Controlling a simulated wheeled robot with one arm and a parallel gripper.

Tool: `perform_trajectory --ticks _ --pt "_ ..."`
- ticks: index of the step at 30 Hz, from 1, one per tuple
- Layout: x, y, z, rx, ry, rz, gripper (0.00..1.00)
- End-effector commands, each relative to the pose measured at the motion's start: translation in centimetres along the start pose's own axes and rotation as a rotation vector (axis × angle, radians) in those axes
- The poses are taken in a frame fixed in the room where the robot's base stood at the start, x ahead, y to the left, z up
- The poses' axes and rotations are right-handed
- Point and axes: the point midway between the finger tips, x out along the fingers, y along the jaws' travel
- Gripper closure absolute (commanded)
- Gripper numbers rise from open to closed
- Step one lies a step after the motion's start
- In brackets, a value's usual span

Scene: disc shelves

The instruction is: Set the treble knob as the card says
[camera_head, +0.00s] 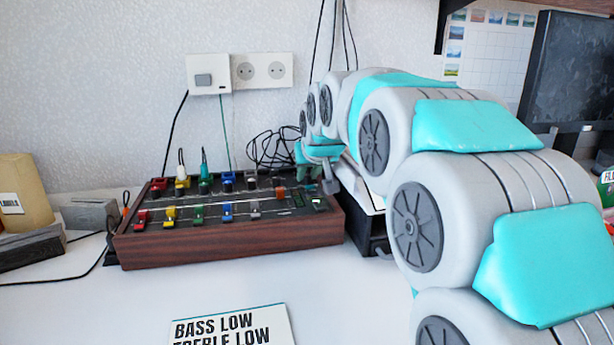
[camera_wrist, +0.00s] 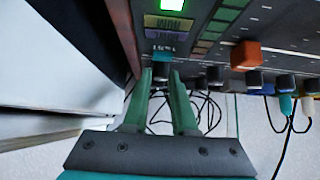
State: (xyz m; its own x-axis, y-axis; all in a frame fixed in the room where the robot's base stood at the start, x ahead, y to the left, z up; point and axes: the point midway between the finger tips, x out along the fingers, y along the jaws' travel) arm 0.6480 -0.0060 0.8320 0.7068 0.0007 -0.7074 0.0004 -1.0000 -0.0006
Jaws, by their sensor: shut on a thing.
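The mixer (camera_head: 230,243) has wood-coloured sides and stands on the white desk, with rows of coloured sliders and knobs on its sloped top. A white card (camera_head: 232,330) in front reads "BASS LOW" and "TREBLE LOW"; its lower part is cut off. My gripper (camera_head: 325,168) is at the mixer's right rear end. In the wrist view, my gripper's green fingers (camera_wrist: 161,74) are shut on a small dark knob (camera_wrist: 161,71) at the panel's edge, mostly hidden between them. Its pointer and the wording of the small label beside it cannot be made out.
An orange-red block-like control (camera_wrist: 245,54) and several dark knobs stand along the panel near the fingers. Plugged cables (camera_head: 204,165) rise at the mixer's back. A wall socket (camera_head: 262,70) is behind. My arm covers the right side; the desk left of the card is clear.

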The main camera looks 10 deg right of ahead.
Motion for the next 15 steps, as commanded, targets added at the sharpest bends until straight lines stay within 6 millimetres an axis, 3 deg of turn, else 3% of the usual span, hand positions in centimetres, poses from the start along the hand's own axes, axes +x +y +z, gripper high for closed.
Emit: perform_trajectory --ticks 15 --pt "-0.08 0.20 -0.22 -0.121 0.005 -0.120 1.00"
